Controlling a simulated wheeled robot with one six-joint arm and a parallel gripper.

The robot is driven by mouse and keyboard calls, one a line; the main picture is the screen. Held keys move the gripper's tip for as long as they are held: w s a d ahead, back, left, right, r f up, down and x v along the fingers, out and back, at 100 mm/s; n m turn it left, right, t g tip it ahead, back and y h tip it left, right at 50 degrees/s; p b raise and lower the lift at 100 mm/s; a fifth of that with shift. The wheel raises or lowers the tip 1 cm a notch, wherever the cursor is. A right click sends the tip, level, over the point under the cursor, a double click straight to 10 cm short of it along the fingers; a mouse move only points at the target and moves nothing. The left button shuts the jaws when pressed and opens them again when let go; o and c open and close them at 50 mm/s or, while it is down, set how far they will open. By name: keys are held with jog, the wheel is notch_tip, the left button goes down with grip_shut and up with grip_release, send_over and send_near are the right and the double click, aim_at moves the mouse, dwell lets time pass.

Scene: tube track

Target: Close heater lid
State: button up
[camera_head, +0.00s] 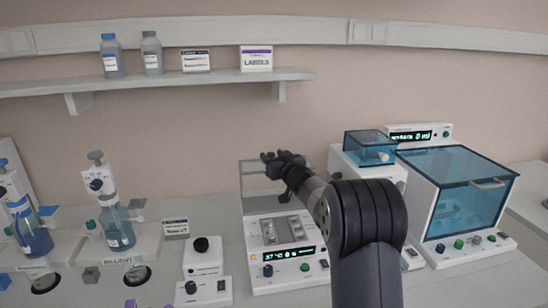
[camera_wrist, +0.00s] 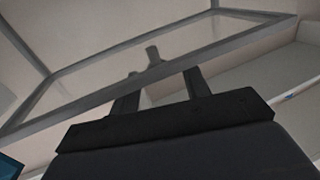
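The heater (camera_head: 285,262) is a white box with a lit display and metal blocks on top, at the centre of the bench in the head view. Its clear, framed lid (camera_head: 258,185) stands raised at the back. The lid frame (camera_wrist: 75,98) crosses the wrist view at a slant. My gripper (camera_head: 280,157) is at the lid's upper edge, overlapping it in the head view. In the wrist view its two fingers (camera_wrist: 157,85) are spread, with a small grey piece beyond them. I cannot tell whether the fingers touch the lid.
A blue-lidded machine (camera_head: 455,195) and a smaller blue-topped device (camera_head: 370,150) stand to the right. A small knobbed device (camera_head: 203,257) is close on the left, with bottle dispensers (camera_head: 117,225) farther left. A shelf (camera_head: 190,83) with bottles and label boxes hangs above.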

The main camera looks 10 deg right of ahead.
grip_shut()
jog(key=shift+s+f+b, duration=0.1)
jog(key=shift+b, duration=0.2)
dwell(0.3)
jog(key=shift+s+f+b, duration=0.15)
jog(key=shift+s+b, duration=0.1)
jog(key=shift+b, duration=0.55)
jog(key=s+t+b, duration=0.1)
jog(key=b, duration=0.3)
jog(key=shift+s+f, duration=0.1)
jog(key=shift+s, duration=0.2)
jog(key=s+f+n+t+y+b, duration=0.1)
jog(key=s+b, duration=0.5)
jog(key=b, duration=0.8)
jog(key=s+f+n+t+y+b, duration=0.2)
jog(key=s+n+t+y+b, duration=0.1)
jog(key=b, duration=1.1)
jog(key=s+t+y, duration=0.1)
jog(key=s+t, duration=0.1)
jog(key=s, duration=0.1)
jog(key=shift+t, duration=0.3)
jog(key=shift+s+r, duration=0.1)
jog(key=shift+s, duration=0.05)
grip_release()
